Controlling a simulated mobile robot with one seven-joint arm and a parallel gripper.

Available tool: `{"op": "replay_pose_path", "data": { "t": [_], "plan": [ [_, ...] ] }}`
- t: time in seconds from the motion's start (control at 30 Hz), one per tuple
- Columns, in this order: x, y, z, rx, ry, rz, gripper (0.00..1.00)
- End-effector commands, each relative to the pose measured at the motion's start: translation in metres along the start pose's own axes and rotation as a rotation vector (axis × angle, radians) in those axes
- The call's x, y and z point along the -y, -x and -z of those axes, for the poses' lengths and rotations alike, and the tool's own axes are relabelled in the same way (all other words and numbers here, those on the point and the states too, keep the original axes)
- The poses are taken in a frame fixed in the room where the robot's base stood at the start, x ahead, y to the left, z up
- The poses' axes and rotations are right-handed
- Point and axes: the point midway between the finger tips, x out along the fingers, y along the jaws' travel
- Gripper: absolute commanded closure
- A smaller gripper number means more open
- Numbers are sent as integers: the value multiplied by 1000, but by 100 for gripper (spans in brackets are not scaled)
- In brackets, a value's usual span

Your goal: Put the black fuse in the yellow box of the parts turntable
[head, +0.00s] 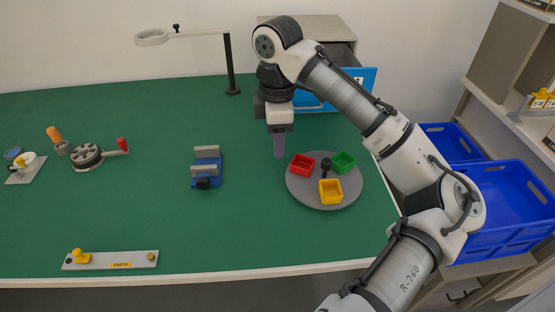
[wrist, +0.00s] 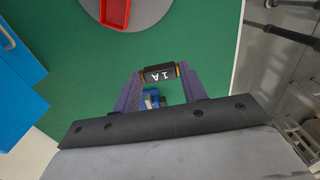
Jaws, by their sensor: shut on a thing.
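My gripper (head: 279,147) points down above the green table, just left of the parts turntable. In the wrist view its purple fingers (wrist: 159,74) are shut on the black fuse (wrist: 160,73), a small cylinder with brassy ends and a white "1A" mark. The fuse lies crosswise between the fingertips; I cannot make it out in the head view. The grey round parts turntable (head: 302,193) carries a yellow box (head: 330,192) at its front, a red box (head: 302,165) at the left and a green box (head: 343,162) at the back right. The yellow box looks empty.
A black knob (head: 326,166) stands up mid-turntable. A blue vise (head: 207,168) stands left of my gripper. A lamp (head: 230,65) and a cabinet with an open blue-fronted drawer (head: 367,78) are behind. Blue crates (head: 508,208) stand at the right. The table's front middle is clear.

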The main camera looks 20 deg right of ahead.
Motion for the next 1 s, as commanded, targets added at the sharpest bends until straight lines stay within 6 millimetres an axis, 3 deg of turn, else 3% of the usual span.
{"op": "replay_pose_path", "data": {
  "t": [0.1,0.3,0.83,1.0],
  "plan": [
    [0,18,0,2,-1,-1,83],
    [0,32,0,0,0,0,83],
    [0,33,0,0,-11,1,83],
    [-4,36,0,1,-148,2,83]
  ]
}}
